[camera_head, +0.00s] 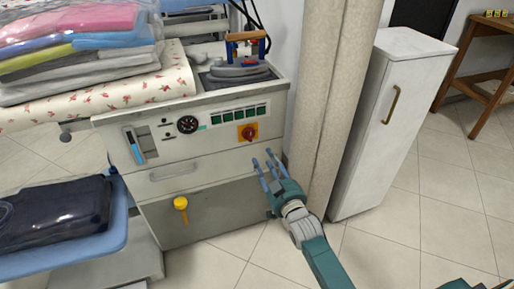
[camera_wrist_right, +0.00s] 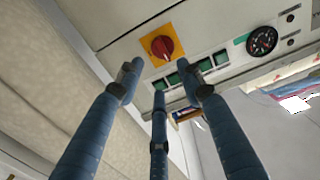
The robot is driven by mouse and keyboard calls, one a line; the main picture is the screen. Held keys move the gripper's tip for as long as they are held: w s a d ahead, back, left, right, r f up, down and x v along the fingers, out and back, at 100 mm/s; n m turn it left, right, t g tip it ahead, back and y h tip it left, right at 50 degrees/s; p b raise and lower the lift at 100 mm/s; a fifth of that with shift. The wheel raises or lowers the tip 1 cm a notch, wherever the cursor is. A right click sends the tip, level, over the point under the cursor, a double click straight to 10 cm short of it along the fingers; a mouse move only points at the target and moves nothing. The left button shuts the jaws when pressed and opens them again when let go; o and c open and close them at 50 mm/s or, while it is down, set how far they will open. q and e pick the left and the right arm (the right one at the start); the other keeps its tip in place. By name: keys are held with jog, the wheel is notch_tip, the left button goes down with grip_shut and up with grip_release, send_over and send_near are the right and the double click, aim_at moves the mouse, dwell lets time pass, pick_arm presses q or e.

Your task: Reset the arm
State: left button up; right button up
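My right gripper (camera_head: 266,159) has blue-grey fingers. It is in front of the ironing machine, just below and right of the red rotary switch (camera_head: 248,132) on its yellow plate. In the right wrist view the fingers of the gripper (camera_wrist_right: 161,80) are spread apart, with nothing held between them. The red switch (camera_wrist_right: 162,47) shows just beyond the fingertips there. I cannot tell whether a fingertip touches the panel. My left gripper is not in view.
The ironing machine (camera_head: 221,141) has a dial, green buttons and an iron (camera_head: 238,70) on top. Bagged clothes (camera_head: 70,40) lie on the floral board. A dark bag (camera_head: 55,215) lies on a blue shelf. A beige column (camera_head: 325,100) and white cabinet (camera_head: 385,120) stand right. Floor right is clear.

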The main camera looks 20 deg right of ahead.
jog(key=s+a+f+g, duration=0.2)
jog(key=s+f+g, duration=0.6)
jog(key=s+f, duration=0.95)
jog(key=s+a+f+n+g, duration=0.1)
jog(key=s+f+g, duration=0.35)
jog(key=s, duration=0.55)
jog(key=s+a+f+n+g, duration=0.1)
jog(key=s+f+g, duration=0.2)
jog(key=s+f, duration=0.55)
pick_arm(q)
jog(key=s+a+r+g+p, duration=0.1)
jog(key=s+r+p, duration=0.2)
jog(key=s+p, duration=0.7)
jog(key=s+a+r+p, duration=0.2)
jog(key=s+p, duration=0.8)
jog(key=p, duration=1.1)
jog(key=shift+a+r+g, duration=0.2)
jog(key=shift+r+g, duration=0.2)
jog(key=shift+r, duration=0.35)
pick_arm(e)
jog(key=s+d+r, duration=0.2)
jog(key=s+r, duration=0.2)
jog(key=s, duration=0.7)
jog(key=s+d+r+g, duration=0.1)
jog(key=s+r, duration=0.4)
jog(key=s, duration=0.5)
jog(key=shift+s+d+h, duration=0.3)
jog(key=shift+s+d, duration=0.05)
jog(key=shift+d, duration=0.1)
jog(key=shift+g, duration=0.25)
